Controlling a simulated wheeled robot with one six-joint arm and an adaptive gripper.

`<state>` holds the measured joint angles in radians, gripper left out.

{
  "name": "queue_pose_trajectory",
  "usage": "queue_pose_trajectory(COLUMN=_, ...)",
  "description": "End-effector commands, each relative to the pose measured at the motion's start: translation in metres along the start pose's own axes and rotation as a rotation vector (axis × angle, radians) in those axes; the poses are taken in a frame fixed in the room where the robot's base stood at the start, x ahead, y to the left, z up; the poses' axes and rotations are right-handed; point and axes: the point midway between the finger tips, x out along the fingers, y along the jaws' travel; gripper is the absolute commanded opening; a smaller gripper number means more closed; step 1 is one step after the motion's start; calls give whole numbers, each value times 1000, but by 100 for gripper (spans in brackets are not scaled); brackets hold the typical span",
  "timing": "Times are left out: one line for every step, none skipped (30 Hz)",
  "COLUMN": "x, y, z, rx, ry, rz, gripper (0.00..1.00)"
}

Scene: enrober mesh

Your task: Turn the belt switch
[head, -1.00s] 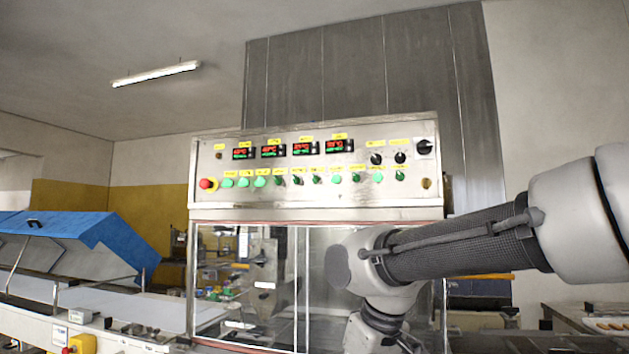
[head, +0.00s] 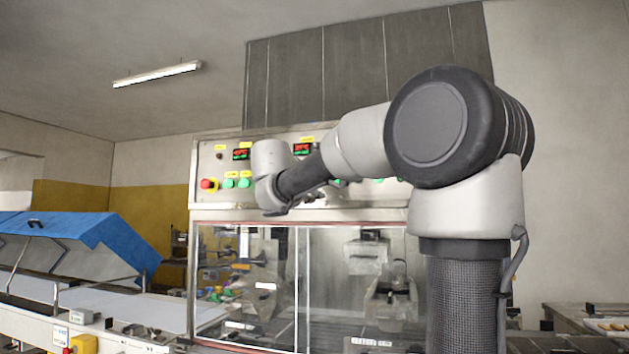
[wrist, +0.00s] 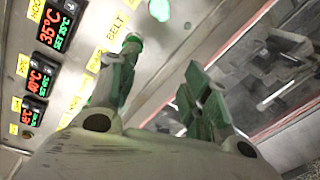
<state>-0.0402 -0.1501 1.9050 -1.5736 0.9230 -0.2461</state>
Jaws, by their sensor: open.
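The control panel (head: 207,160) is a pale metal face with displays, buttons and knobs; my arm covers much of it in the head view. In the wrist view, a yellow BELT label (wrist: 117,26) is near the top. I cannot tell whether the finger touches the knob. The head view does not show the fingers clearly.
A lit green button (wrist: 160,9) is beside the knob. Red-and-green displays (wrist: 57,27) line the left of the wrist view. A red emergency button (head: 207,184) is at the panel's left end. Glass doors (head: 265,280) are below; a blue hood (head: 90,235) stands left.

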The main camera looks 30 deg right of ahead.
Motion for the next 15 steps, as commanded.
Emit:
queue_pose_trajectory(x=-5, y=17, z=3, rx=-37, ry=-11, rz=50, gripper=48)
queue_pose_trajectory(x=-7, y=24, z=4, rx=-60, ry=-17, rz=75, gripper=48)
queue_pose_trajectory(x=-9, y=30, z=4, rx=-87, ry=-22, rz=97, gripper=48)
queue_pose_trajectory(x=-9, y=33, z=3, rx=-105, ry=-25, rz=108, gripper=48)
queue_pose_trajectory(x=-8, y=34, z=3, rx=-121, ry=-26, rz=114, gripper=48)
queue_pose_trajectory(x=-6, y=34, z=3, rx=-130, ry=-26, rz=112, gripper=48)
queue_pose_trajectory(x=-2, y=34, z=4, rx=-133, ry=-27, rz=111, gripper=48)
queue_pose_trajectory(x=1, y=34, z=4, rx=-134, ry=-28, rz=110, gripper=48)
queue_pose_trajectory(x=7, y=34, z=4, rx=-134, ry=-28, rz=109, gripper=48)
queue_pose_trajectory(x=13, y=35, z=4, rx=-133, ry=-28, rz=109, gripper=48)
queue_pose_trajectory(x=18, y=35, z=4, rx=-133, ry=-28, rz=109, gripper=48)
queue_pose_trajectory(x=25, y=36, z=4, rx=-133, ry=-28, rz=109, gripper=48)
queue_pose_trajectory(x=30, y=37, z=4, rx=-134, ry=-28, rz=108, gripper=48)
queue_pose_trajectory(x=35, y=37, z=4, rx=-133, ry=-28, rz=109, gripper=48)
queue_pose_trajectory(x=42, y=38, z=5, rx=-133, ry=-28, rz=109, gripper=48)
